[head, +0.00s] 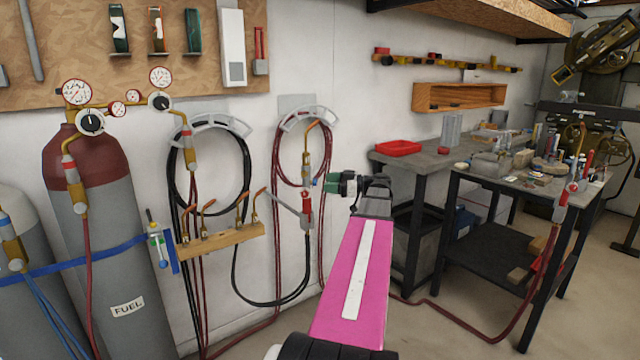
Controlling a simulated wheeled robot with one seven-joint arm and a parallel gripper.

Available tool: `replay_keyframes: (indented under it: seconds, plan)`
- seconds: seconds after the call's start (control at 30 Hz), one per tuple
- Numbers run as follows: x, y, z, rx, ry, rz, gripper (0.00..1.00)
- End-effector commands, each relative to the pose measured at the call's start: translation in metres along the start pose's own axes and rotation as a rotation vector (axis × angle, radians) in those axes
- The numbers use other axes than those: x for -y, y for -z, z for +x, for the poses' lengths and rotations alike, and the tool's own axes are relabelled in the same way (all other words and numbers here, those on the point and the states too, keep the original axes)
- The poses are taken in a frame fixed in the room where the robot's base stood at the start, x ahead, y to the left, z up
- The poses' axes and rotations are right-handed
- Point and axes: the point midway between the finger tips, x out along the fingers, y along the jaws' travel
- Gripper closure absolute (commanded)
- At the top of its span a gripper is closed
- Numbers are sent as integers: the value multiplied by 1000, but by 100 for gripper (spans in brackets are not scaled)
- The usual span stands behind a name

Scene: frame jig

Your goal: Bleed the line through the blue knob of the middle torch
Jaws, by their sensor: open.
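The middle torch (307,168) hangs upright on the white wall, its copper tip at the top and red and grey fittings below, in front of a looped red hose. A tiny blue spot, probably the blue knob (316,181), shows on its right side. My gripper (330,183), green and dark at the end of my pink arm, points left at the torch, close to its right side. It is open with nothing visible between its jaws; whether it touches the knob is too small to tell.
Another torch (188,148) hangs left by a black hose loop, and a third (566,200) hangs at the right table. A wooden rack (222,238) with copper tips sticks out lower left. A fuel cylinder (110,240) stands left. A workbench (428,152) with a red tray (398,148) stands right.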

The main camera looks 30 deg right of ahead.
Motion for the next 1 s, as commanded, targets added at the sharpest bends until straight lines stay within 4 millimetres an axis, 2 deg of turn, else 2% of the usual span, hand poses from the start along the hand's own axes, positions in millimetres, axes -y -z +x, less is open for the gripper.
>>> replay_keyframes:
  seconds: [0.03, 0.23, 0.67, 0.77, 0.8, 0.83, 1.0]
  plan:
    - [1, 0, 10, 0, 2, 0, 47]
    - [0, 0, 32, 0, 0, 1, 47]
    - [0, 0, 40, 1, -1, 1, 47]
    - [0, 0, 40, 1, 0, 1, 76]
    - [0, 0, 40, 1, 0, 1, 89]
    - [0, 0, 40, 1, 0, 1, 96]
    - [0, 0, 40, 1, 0, 3, 96]
